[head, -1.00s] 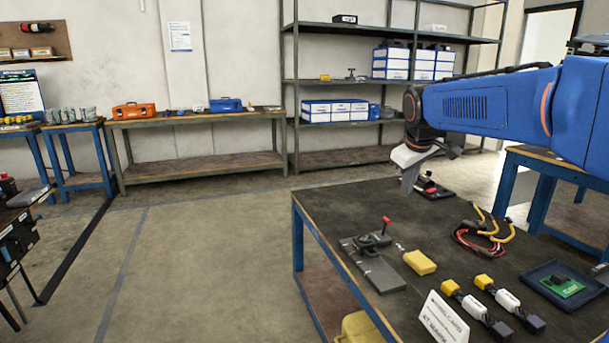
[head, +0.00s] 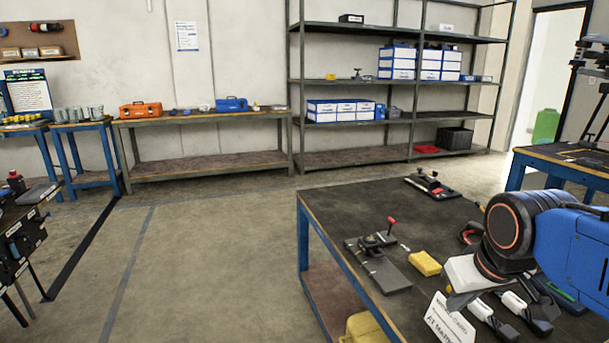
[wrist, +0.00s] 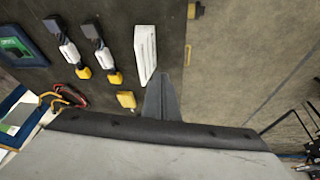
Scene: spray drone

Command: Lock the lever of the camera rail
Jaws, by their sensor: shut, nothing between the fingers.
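A grey rail plate (head: 383,270) with a dark clamp and an upright red-knobbed lever (head: 391,223) lies near the left edge of the dark work table. A second dark device with a red part (head: 432,187) lies at the table's far end; which is the camera rail is not labelled. My gripper (head: 458,302) is to the right of the grey plate, above the front of the table, apart from the lever. Its fingers (wrist: 161,98) are together and empty in the wrist view. The red lever does not show in the wrist view.
A yellow block (head: 425,263) lies right of the plate. A white sign (head: 448,325) stands at the front. White-and-black connectors with yellow ends (wrist: 70,52) and a blue tray (wrist: 25,42) lie nearby. Cables (wrist: 62,98) are partly hidden by my arm. Floor left of the table is clear.

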